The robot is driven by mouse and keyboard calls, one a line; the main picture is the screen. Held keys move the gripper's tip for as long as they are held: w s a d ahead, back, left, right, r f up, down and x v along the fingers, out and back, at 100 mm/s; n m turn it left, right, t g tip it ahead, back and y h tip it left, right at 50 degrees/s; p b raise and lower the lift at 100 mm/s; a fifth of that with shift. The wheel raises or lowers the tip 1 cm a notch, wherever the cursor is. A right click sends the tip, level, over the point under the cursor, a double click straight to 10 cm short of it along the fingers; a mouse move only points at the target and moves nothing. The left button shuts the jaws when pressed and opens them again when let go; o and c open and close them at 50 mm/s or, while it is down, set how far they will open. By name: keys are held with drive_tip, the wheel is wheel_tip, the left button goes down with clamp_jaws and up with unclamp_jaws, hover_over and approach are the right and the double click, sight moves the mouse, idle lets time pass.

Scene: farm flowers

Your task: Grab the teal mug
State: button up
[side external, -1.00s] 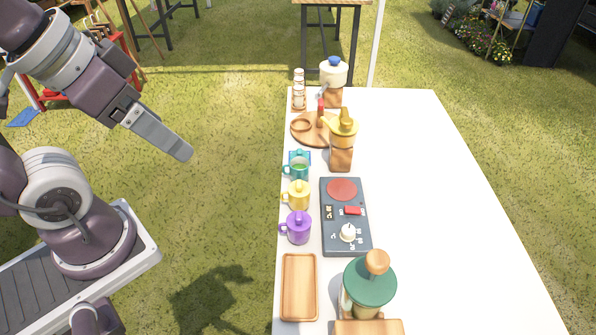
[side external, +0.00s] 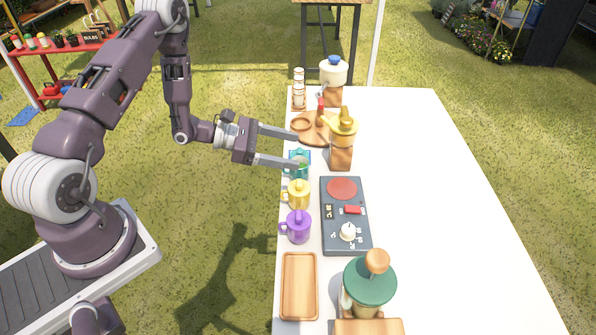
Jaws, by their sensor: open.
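The teal mug (side external: 298,170) stands near the left edge of the white table, behind the yellow mug (side external: 299,195) and the purple mug (side external: 299,227). My gripper (side external: 299,150) is open, with its two long grey fingers spread and pointing right over the table's left edge. The nearer finger overlaps the teal mug in the picture and hides part of it. The farther finger reaches toward the round wooden board. I cannot tell whether the nearer finger touches the mug.
A round wooden board (side external: 313,139) and a yellow-topped dispenser (side external: 341,150) stand close beyond the fingers. A dark control panel (side external: 345,240) lies right of the mugs. A wooden tray (side external: 299,300) and a green-lidded jar (side external: 369,283) are nearer. The table's right side is clear.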

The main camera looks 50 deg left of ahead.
sight(303, 172)
drive_tip(key=s+a+f+n+y, duration=0.1)
drive_tip(key=a+f+n+y, duration=0.1)
drive_tip(key=a+f+n, duration=0.3)
drive_tip(key=w+d+f+m, duration=0.1)
drive_tip(key=w+d+f, duration=0.1)
drive_tip(key=w+d+f+m, duration=0.1)
drive_tip(key=w+d+f, duration=0.1)
drive_tip(key=w, duration=0.1)
drive_tip(key=shift+d+f+t, duration=0.15)
drive_tip(key=shift+d+t, duration=0.15)
drive_tip(key=shift+d, duration=0.1)
clamp_jaws()
